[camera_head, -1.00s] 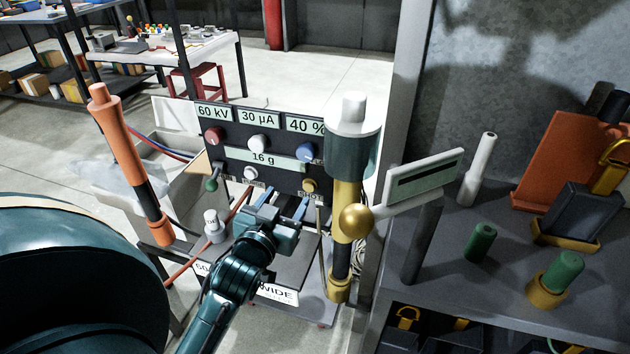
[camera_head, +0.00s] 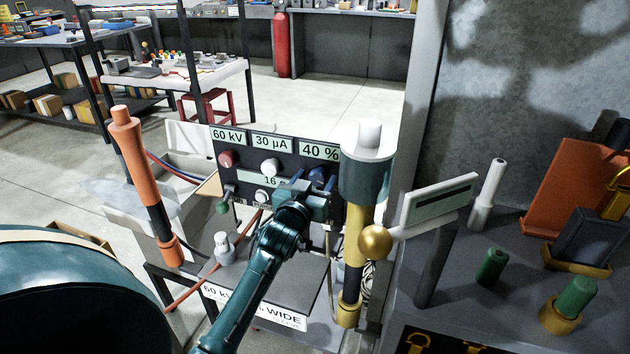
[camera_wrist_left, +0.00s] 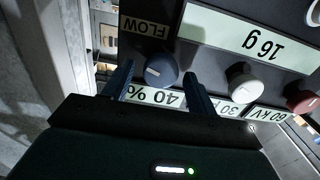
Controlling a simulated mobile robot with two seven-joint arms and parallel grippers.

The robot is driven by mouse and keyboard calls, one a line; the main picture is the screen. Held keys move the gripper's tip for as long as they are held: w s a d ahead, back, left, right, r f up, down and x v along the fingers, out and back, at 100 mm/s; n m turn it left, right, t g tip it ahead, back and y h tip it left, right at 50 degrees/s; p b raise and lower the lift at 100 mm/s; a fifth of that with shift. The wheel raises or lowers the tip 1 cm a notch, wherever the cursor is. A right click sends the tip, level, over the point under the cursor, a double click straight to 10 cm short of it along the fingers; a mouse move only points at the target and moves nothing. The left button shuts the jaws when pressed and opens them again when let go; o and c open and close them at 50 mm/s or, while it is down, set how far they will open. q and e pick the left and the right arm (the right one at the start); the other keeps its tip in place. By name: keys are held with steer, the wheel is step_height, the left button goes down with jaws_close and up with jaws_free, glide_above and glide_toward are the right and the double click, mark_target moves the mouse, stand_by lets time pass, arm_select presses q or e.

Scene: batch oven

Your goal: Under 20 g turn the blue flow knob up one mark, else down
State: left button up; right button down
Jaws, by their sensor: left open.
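The blue flow knob (camera_wrist_left: 161,70) is round with a pale pointer line, beside the FLOW label (camera_wrist_left: 144,27), which appears upside down in the wrist view. My left gripper (camera_wrist_left: 158,84) is open, with one finger on each side of the knob; I cannot tell whether they touch it. The weight display (camera_wrist_left: 250,42) reads 16 g. In the head view, my left gripper (camera_head: 304,186) is at the panel and partly covers the blue knob (camera_head: 319,176) and the display (camera_head: 268,181). The flow readout (camera_head: 319,153) shows 40 %. My right gripper is not in view.
A red knob (camera_head: 226,159) and a white knob (camera_head: 269,167) are left of the blue one. A teal-and-gold column (camera_head: 366,185) stands close to the right of the gripper. An orange post (camera_head: 135,160) stands at left.

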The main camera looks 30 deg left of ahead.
arm_select(q)
steer(key=shift+w, duration=0.2)
steer(key=c, duration=0.9)
steer(key=shift+r+m+p, duration=0.2)
steer(key=shift+m+p, duration=0.2)
steer(key=shift+p, duration=0.2)
steer(key=shift+c, duration=0.3)
steer(key=shift+m+p, duration=0.55)
steer(key=shift+m, duration=0.15)
steer(key=shift+m+p, duration=0.3)
steer(key=shift+m, duration=0.4)
steer(key=shift+f+m, duration=0.25)
steer(key=shift+m, duration=0.65)
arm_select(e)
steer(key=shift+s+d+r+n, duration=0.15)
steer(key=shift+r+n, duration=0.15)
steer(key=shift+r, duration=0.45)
arm_select(q)
steer(key=shift+d, duration=0.1)
